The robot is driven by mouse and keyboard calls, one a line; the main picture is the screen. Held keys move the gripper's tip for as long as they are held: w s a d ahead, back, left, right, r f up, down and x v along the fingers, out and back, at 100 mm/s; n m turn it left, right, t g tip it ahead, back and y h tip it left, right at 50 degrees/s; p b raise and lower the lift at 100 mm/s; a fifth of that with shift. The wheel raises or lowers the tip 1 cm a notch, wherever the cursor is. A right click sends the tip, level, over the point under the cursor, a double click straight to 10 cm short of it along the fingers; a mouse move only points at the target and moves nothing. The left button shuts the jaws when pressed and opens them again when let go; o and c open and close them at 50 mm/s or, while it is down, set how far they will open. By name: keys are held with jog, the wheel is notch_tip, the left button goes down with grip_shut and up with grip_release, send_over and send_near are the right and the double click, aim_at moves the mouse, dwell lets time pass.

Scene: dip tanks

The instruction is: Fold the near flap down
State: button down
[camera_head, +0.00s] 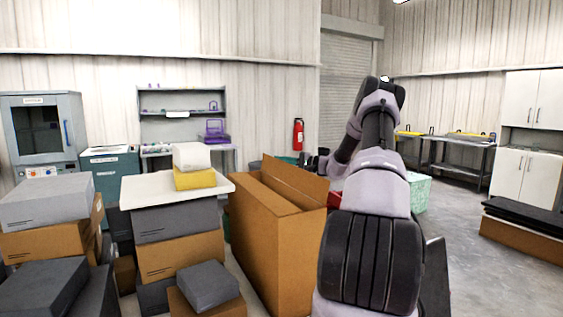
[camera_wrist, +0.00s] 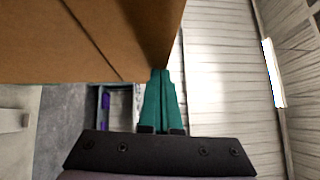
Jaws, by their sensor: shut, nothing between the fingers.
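A tall open brown cardboard box (camera_head: 262,250) stands in the middle of the head view. A raised flap (camera_head: 296,180) stands up along its top; which flap is the near one is not certain. In the wrist view a brown cardboard surface (camera_wrist: 60,40) with a dark seam fills the upper left. My gripper (camera_wrist: 160,74) has green fingers shut together with nothing between them. Their tips are at the cardboard's lower edge in the picture; I cannot tell whether they touch it.
Stacked grey and brown boxes (camera_head: 178,255) stand left of the open box, topped by a white board (camera_head: 150,190) with yellow and white blocks. A green patterned box (camera_head: 419,192) sits behind my arm. Open floor (camera_head: 465,250) lies to the right. A red extinguisher (camera_head: 298,134) hangs behind.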

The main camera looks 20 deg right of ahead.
aim_at(271, 157)
jog(key=a+n+g+h, duration=0.1)
jog(key=a+r+n+g+h, duration=0.1)
jog(key=shift+a+n, duration=0.4)
jog(key=shift+s+a+r+n+g+h, duration=0.1)
jog(key=shift+a+n+g+h, duration=0.3)
jog(key=shift+a+n+h, duration=0.5)
jog(key=a+f+n+g+h, duration=0.1)
jog(key=a+f+n+h, duration=0.2)
jog(key=a+h, duration=0.2)
jog(key=shift+s+a+f+h, duration=0.15)
jog(key=shift+a+f+h, duration=0.2)
jog(key=shift+h, duration=0.25)
jog(key=shift+r, duration=0.1)
jog(key=shift+r, duration=0.8)
